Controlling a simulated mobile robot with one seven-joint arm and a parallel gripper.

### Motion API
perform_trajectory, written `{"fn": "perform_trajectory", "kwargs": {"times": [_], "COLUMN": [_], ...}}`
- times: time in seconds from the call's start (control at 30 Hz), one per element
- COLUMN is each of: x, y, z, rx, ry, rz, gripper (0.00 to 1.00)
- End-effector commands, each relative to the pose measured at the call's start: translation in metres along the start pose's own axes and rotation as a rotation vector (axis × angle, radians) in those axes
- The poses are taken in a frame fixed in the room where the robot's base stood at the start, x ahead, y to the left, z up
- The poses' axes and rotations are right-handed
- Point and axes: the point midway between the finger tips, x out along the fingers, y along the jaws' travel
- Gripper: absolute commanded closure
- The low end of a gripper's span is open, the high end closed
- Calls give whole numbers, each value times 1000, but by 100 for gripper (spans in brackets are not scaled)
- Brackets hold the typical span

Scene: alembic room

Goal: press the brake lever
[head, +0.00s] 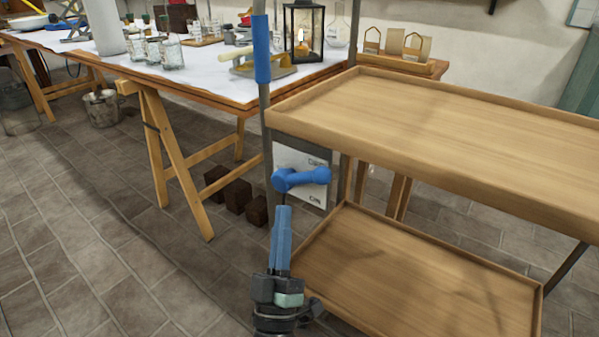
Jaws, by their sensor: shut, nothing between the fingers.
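The brake lever (302,178) is a blue bar with rounded ends. It lies nearly level across a white plate (315,196) with dark lettering, on the end of a wooden cart between its two shelves. My gripper (283,210) is below and a little left of the lever, its blue fingers together, empty and pointing up in the picture. A small gap shows between the fingertips and the lever; I cannot tell the distance in depth. The lettering is partly hidden by the lever.
The cart's upper tray (480,125) and lower tray (400,270) extend right. A post with a blue handle grip (262,48) rises at its left corner. A trestle table (200,75) with glassware and a lantern (303,30) stands behind.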

Motion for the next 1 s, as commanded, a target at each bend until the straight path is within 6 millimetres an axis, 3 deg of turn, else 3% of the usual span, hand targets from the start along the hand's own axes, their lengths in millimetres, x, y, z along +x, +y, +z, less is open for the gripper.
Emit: {"fn": "perform_trajectory", "kwargs": {"times": [0.27,0.7,0.8,1.0], "x": [14,101,87,78], "y": [0,0,-2,0], "z": [0,1,17,29], "rx": [1,1,-2,1], "ry": [3,4,-2,0], "rz": [4,4,0,1], "gripper": [100,100,100,100]}}
